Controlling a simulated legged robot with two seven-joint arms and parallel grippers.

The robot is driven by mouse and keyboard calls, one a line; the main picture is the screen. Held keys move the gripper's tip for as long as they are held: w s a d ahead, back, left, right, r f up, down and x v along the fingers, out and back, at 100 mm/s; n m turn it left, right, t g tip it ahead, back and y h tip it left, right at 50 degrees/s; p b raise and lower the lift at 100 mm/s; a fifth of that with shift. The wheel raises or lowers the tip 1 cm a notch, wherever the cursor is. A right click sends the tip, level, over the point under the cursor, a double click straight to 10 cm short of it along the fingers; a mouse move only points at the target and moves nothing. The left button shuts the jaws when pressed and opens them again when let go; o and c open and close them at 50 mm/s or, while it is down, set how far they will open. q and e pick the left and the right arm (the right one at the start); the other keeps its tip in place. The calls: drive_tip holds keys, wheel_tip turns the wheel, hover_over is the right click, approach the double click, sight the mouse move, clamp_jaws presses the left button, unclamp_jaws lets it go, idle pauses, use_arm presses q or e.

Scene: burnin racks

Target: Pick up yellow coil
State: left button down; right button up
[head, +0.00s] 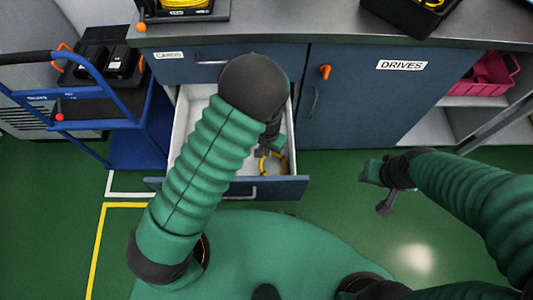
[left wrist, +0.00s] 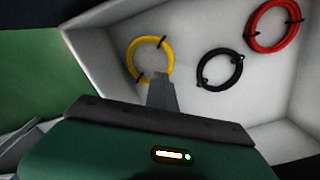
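The yellow coil (left wrist: 168,50) lies in the open white drawer, near its left wall in the left wrist view. In the head view, part of it (head: 283,162) shows near the drawer's front. My left gripper (left wrist: 162,90) reaches into the drawer. Its dark finger overlaps the coil's lower rim in the left wrist view, and I cannot tell whether they touch. Only one finger outline shows. In the head view my arm partly hides the left gripper (head: 270,150). My right gripper (head: 379,190) hangs over the floor, away from the coil; its opening is unclear.
A black coil (left wrist: 220,70) and a red coil (left wrist: 273,27) lie in the same drawer (head: 222,188). A blue cart (head: 140,140) stands left of it. The blue cabinet door marked DRIVES (head: 350,115) is to the right. Green floor (head: 330,190) is clear there.

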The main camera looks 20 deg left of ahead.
use_arm(q)
drive_tip(key=shift+w+r, duration=0.1)
drive_tip(key=shift+r, duration=0.15)
drive_tip(key=c, duration=1.6)
unclamp_jaws()
drive_tip(key=shift+a+r, duration=0.1)
drive_tip(key=shift+a, duration=0.05)
drive_tip(key=o, duration=1.2)
drive_tip(key=shift+c, duration=0.2)
